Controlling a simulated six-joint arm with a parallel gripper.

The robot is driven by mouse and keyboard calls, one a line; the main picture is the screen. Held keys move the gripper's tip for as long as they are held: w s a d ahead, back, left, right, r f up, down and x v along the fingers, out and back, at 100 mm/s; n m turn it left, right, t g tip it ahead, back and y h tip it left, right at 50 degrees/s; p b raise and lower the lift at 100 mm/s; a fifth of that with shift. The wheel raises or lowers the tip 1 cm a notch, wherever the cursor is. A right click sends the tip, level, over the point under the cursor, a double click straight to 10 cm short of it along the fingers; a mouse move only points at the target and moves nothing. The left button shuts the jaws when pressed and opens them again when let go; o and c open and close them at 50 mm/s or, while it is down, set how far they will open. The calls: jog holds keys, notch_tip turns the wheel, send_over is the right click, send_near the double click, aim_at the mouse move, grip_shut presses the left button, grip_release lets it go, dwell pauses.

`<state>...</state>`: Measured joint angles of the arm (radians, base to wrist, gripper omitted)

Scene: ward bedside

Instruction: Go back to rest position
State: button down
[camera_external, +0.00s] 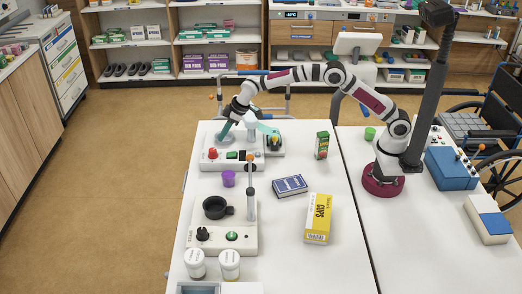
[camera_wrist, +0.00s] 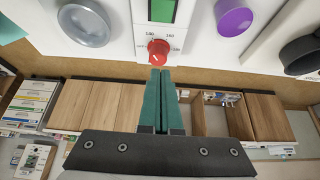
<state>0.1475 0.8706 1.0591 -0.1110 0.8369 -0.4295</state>
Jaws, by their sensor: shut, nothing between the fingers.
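My gripper (camera_external: 224,132) is at the far left end of my outstretched arm in the external view, over the white device with a red knob (camera_external: 212,153). In the wrist view my gripper's green fingers (camera_wrist: 160,72) are together and hold nothing. Their tips appear just below the red knob (camera_wrist: 158,47), which has a numbered dial around it. Whether the tips touch the knob, I cannot tell. A green display (camera_wrist: 162,10) is above the knob in that view.
A purple cup (camera_external: 228,178), a blue box (camera_external: 290,186), a yellow box (camera_external: 317,218) and a green box (camera_external: 322,145) stand on the white table. A second device with a black ring (camera_external: 217,207) is nearer the camera. White jars (camera_external: 229,264) stand in front.

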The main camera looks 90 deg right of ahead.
jog(key=shift+r, duration=0.1)
jog(key=s+a+r+m+g+y, duration=0.15)
jog(key=s+a+r, duration=0.3)
jog(key=s, duration=0.75)
jog(key=s+a+r+m+g+h, duration=0.1)
jog(key=s+a+r+g, duration=0.3)
jog(key=s, duration=0.7)
jog(key=s+a+f+m, duration=0.1)
jog(key=s, duration=1.2)
jog(key=s+a+f+m+y, duration=0.1)
jog(key=s+f+m, duration=0.1)
jog(key=s, duration=1.1)
jog(key=shift+s+a, duration=0.3)
jog(key=shift+f+g, duration=0.1)
jog(key=shift+g, duration=0.15)
